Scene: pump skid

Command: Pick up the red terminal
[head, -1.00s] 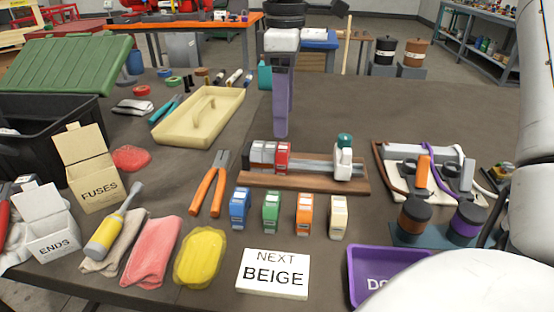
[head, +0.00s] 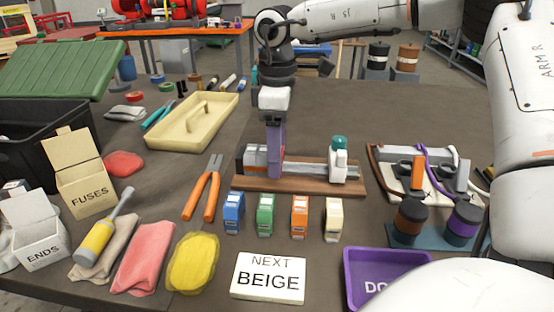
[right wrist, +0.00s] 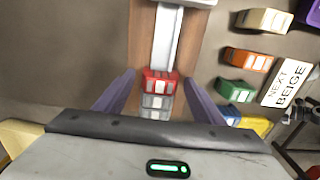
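The red terminal (right wrist: 160,83) sits on the metal rail at the end of a short row, against grey terminals (right wrist: 157,105). In the head view my gripper's purple finger hides it, while the grey terminals (head: 255,158) show just left of the finger. My right gripper (right wrist: 159,77) is open, with one purple finger on each side of the red terminal and visible gaps between. In the head view the right gripper (head: 276,165) points down at the rail (head: 308,170). I cannot tell how far down the fingertips reach. My left gripper is not in view.
Loose blue (head: 234,212), green (head: 265,213), orange (head: 299,215) and beige (head: 333,219) terminals stand in front of the rail. A sign (head: 268,278) reads NEXT BEIGE. A teal-topped end piece (head: 338,158) stands on the rail's right. Pliers (head: 204,190) lie left.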

